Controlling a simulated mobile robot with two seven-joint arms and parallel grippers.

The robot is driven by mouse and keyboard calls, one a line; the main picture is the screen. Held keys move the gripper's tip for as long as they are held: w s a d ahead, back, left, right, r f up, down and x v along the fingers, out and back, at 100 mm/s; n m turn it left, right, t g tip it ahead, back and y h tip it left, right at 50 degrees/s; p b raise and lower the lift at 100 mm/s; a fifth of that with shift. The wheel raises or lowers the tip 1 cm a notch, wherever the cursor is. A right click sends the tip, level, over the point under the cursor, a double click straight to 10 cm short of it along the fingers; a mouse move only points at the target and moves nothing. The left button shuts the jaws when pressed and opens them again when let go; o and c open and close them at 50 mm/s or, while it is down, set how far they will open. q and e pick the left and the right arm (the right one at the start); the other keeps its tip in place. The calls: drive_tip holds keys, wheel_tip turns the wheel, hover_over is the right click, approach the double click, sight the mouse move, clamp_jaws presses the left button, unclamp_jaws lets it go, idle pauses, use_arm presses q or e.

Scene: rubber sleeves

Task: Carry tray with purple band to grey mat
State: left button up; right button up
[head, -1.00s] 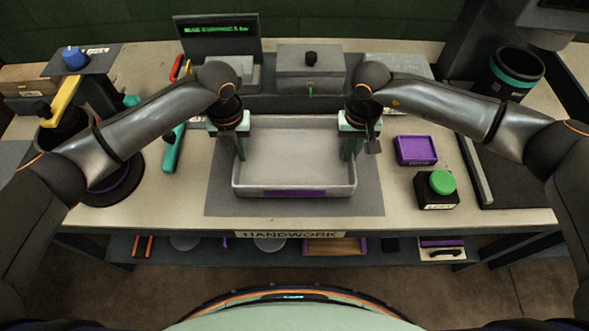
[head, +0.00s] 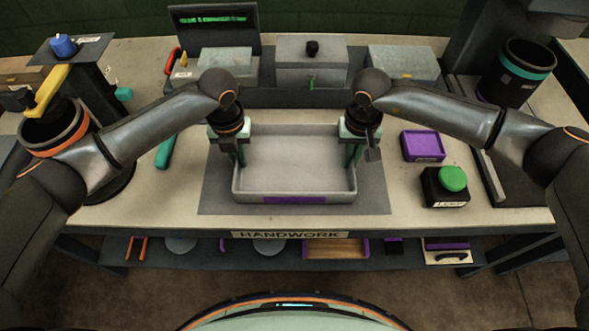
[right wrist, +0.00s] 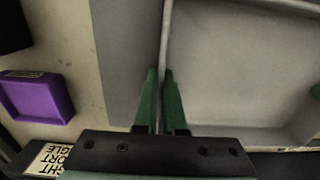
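The pale grey tray (head: 250,193) with a purple band (head: 294,200) on its front wall is level and empty, over the grey mat (head: 214,190). Mat shows around it; whether its base touches the mat I cannot tell. My left gripper (head: 238,156) is at the tray's left wall, its fingers partly hidden by the gripper body. My right gripper (head: 351,154) is at the right wall. In the right wrist view its green fingers (right wrist: 160,75) stand close together on either side of the tray wall, shut on it.
A purple box (head: 423,146) and a green button on a black base (head: 453,180) stand right of the mat. A teal-handled tool (head: 166,150) lies to the left. A grey lidded box (head: 311,62) and a screen (head: 214,28) stand behind.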

use_arm(q)
drive_tip(key=shift+o, duration=0.8)
drive_tip(key=shift+a, duration=0.15)
use_arm(e)
drive_tip(key=shift+o, duration=0.8)
drive_tip(key=shift+d, duration=0.1)
use_arm(q)
drive_tip(key=o, duration=0.3)
use_arm(e)
drive_tip(key=o, duration=0.3)
use_arm(q)
wheel_tip(320, 180, up, 11)
drive_tip(key=shift+f, duration=0.1)
use_arm(e)
drive_tip(key=shift+r, duration=0.15)
use_arm(q)
drive_tip(key=shift+r, duration=0.65)
use_arm(e)
wheel_tip(320, 180, up, 12)
drive_tip(key=shift+f, duration=0.1)
